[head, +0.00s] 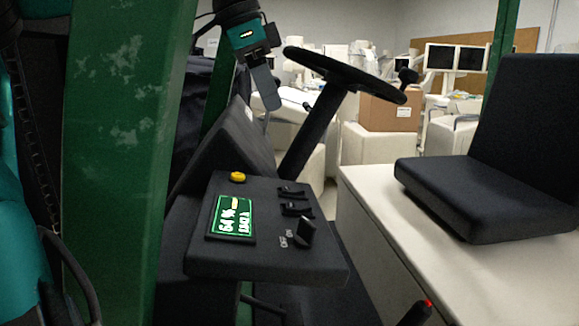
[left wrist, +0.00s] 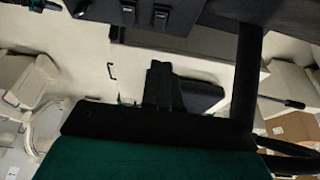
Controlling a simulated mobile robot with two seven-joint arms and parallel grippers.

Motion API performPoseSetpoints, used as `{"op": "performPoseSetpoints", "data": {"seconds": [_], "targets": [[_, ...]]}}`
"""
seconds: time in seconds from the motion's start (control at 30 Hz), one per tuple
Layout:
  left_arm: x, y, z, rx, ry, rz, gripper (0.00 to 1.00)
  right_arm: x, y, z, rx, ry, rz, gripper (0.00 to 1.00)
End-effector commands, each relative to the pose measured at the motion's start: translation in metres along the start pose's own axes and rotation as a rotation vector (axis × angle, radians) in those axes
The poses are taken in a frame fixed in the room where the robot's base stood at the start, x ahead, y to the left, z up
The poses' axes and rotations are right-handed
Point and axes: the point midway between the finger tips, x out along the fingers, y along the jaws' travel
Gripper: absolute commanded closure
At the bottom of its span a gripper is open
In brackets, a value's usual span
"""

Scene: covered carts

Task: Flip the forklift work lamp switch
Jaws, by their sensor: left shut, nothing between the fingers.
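The forklift's dark control panel (head: 265,262) is in the lower middle of the head view. A black rocker switch (head: 304,232) near its right edge has the printed words OFF and ON beside it, and one end stands raised. Two smaller black switches (head: 291,190) (head: 297,209) sit behind it. No lettering that names the work lamp is legible. My left gripper (head: 270,103) is shut and empty, pointing down above and behind the panel, well apart from the switches. Two dark switches also show at the top of the left wrist view (left wrist: 160,19). My right gripper is not in view.
A lit green display (head: 232,216) and a yellow button (head: 237,177) share the panel. The black steering wheel (head: 345,72) stands behind, right of my left gripper. A green post (head: 115,150) rises at left. A black seat (head: 485,195) is at right. Air above the panel is clear.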

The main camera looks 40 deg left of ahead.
Motion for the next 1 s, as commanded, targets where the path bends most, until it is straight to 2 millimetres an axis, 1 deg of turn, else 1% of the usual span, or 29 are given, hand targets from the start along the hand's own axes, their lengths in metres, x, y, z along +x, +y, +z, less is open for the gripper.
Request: {"op": "performPoseSetpoints", "data": {"seconds": [0.3,0.37,0.47,0.57,0.8,0.9,1.0], "targets": [[0.001,0.0,0.0,0.001,0.0,0.0,1.0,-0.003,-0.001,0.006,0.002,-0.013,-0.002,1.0],[0.004,0.0,0.0,0.001,0.0,0.001,1.0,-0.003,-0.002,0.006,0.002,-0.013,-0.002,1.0],[0.014,0.0,0.001,0.0,-0.002,0.002,1.0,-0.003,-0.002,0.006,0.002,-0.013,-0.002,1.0],[0.031,0.001,0.001,0.001,-0.002,0.005,1.0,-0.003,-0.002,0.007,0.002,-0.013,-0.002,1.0],[0.083,0.001,0.001,0.001,-0.003,0.005,1.0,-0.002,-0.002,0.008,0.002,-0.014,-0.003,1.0],[0.103,0.001,0.001,0.0,-0.002,0.004,1.0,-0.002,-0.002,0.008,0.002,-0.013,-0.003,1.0],[0.118,0.0,0.004,0.0,0.0,0.003,1.0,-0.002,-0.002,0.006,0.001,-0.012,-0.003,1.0]]}}
